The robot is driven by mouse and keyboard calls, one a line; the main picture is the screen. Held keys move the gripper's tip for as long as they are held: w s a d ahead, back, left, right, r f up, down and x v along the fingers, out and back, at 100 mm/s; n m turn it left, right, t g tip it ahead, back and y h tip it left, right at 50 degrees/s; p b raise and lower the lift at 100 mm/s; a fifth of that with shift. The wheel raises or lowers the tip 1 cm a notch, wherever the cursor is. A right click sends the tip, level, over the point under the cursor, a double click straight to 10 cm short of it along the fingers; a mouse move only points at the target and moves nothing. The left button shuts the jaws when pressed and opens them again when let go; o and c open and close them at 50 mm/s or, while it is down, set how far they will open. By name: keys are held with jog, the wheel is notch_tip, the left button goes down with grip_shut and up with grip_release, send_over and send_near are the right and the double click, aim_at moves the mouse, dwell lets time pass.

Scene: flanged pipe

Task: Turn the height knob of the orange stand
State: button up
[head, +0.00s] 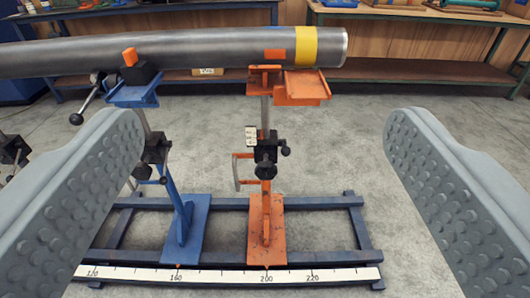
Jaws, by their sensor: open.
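The orange stand (266,228) stands upright near the middle of the head view, its foot plate on a dark blue rail frame. Its black height knob (265,170) sits on the post at mid-height, with a smaller black lever end at its right. A steel pipe (190,48) with a yellow band lies across the top of the stand. My gripper (262,140) is open and empty, its two grey ribbed fingers at the left and right of the view. The knob lies between the fingers in the picture, farther away and not touched.
A blue stand (185,230) with black knobs supports the pipe at left, partly behind my left finger. A white scale (230,276) runs along the front of the rail frame (318,202). Workbenches (400,72) stand behind. Bare concrete floor is open at right.

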aim_at(266, 166)
jog(key=w+f, duration=2)
jog(key=w, duration=0.4)
jog(key=w+f+m, duration=0.1)
jog(key=w+f, duration=0.2)
jog(key=f, duration=1.1)
jog(key=w+f, duration=0.3)
jog(key=f, duration=1.1)
jog(key=shift+t, duration=0.3)
jog(key=w, duration=1.7)
jog(key=shift+w+f, duration=0.1)
jog(key=shift+w, duration=0.05)
jog(key=c, duration=1)
